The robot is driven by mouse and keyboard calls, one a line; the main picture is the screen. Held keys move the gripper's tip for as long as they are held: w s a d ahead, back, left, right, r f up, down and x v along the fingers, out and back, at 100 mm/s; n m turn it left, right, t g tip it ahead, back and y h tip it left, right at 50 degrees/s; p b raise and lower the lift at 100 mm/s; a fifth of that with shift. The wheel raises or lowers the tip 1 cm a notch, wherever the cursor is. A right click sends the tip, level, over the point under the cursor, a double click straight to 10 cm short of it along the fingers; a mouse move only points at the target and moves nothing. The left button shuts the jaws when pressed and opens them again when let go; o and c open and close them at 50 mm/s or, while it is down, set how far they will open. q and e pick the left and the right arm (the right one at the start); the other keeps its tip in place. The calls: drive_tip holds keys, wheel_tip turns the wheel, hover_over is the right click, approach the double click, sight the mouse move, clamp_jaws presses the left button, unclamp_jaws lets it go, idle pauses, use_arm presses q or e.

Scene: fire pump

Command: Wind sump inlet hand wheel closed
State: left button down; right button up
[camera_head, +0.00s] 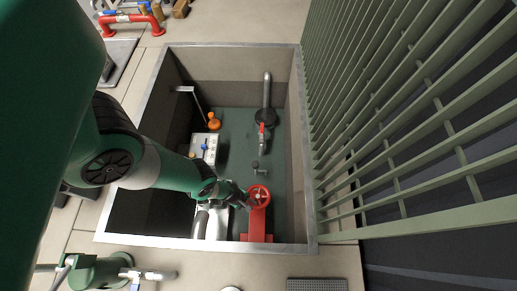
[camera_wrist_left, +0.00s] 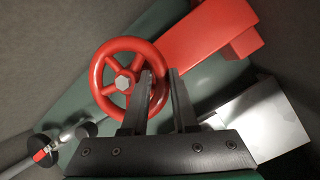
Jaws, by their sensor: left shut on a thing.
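The red hand wheel (camera_head: 258,196) sits on a red stand (camera_head: 257,224) inside the sump pit, near the pit's front edge. My left gripper (camera_head: 245,201) reaches down to the wheel's left side. In the left wrist view, the spoked wheel (camera_wrist_left: 124,83) has a pale hex nut at its hub. There my left gripper (camera_wrist_left: 160,82) has its two fingers on either side of the wheel's rim, shut on it. The fingers hide part of the rim. My right gripper is not in view.
The pit's metal rim (camera_head: 318,228) surrounds the work area. A green slatted fence (camera_head: 400,130) stands along the right. Inside the pit are a pipe with a red-handled valve (camera_head: 262,130), an orange object (camera_head: 213,121) and a white box (camera_head: 203,147). A green pump (camera_head: 98,271) stands outside, front left.

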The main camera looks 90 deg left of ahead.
use_arm(q)
drive_tip(key=m, duration=0.1)
drive_tip(key=a+m+h, duration=0.1)
drive_tip(key=m, duration=0.1)
drive_tip(key=shift+s+b, duration=0.3)
drive_tip(key=shift+s, duration=0.05)
drive_tip(key=m, duration=0.1)
drive_tip(key=a+m+g+h, duration=0.1)
drive_tip(key=shift+s+a+m+b, duration=0.1)
drive_tip(key=shift+s+m+b, duration=0.2)
drive_tip(key=shift+s+b, duration=0.1)
drive_tip(key=m, duration=0.1)
drive_tip(key=a+m+g+h+b, duration=0.1)
drive_tip(key=m, duration=0.1)
drive_tip(key=shift+s+a, duration=0.15)
drive_tip(key=shift+a, duration=0.1)
drive_tip(key=shift+a+m+g+h+b, duration=0.2)
drive_tip(key=shift+a+m+g+b, duration=0.15)
drive_tip(key=shift+m, duration=0.45)
drive_tip(key=shift+a+m+g+h+b, duration=0.15)
drive_tip(key=shift+m+g+h+b, duration=0.2)
drive_tip(key=shift+m, duration=0.45)
